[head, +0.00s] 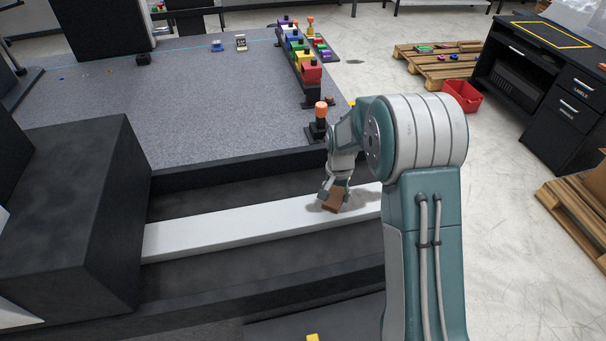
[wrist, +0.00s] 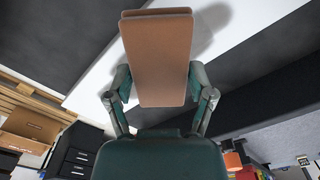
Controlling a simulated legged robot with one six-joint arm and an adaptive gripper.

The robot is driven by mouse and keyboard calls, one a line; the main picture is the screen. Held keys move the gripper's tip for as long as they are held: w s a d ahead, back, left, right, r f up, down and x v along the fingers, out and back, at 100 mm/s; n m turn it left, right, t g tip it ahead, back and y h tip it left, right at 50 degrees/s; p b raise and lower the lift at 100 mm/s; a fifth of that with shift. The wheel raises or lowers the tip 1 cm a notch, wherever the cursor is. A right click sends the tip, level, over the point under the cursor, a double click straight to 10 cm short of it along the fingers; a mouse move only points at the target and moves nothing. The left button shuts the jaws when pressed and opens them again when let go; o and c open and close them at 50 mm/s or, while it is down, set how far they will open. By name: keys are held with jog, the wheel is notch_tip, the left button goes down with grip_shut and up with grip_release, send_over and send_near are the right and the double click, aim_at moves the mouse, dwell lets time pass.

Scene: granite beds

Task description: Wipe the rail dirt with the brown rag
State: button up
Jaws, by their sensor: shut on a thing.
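The brown rag (head: 335,201) is a flat, block-like piece held in my gripper (head: 337,189) at the white rail (head: 220,227). In the wrist view my gripper (wrist: 160,90) is shut on the rag (wrist: 158,50), one finger on each side. The rag's end is over the white rail (wrist: 105,75) and casts a shadow on it; I cannot tell if it touches. A darker patch, dirt or shadow, shows on the rail around the rag in the head view. My arm hides the rail's right end.
A grey granite bed (head: 200,100) lies behind the rail. A post with an orange top (head: 321,110) stands near my wrist. Coloured blocks (head: 300,55) line the bed's far right. A large dark block (head: 75,200) stands at the rail's left end. A red bin (head: 462,95) is on the floor.

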jog(key=shift+w+a+r+m, duration=1.95)
jog(key=shift+a+m, duration=1.2)
jog(key=shift+m, duration=1.95)
jog(key=f, duration=0.3)
jog(key=shift+s+a+f, duration=0.25)
jog(key=shift+a, duration=0.15)
jog(key=shift+d+f, duration=0.25)
jog(key=shift+f, duration=0.5)
jog(key=shift+a, duration=0.1)
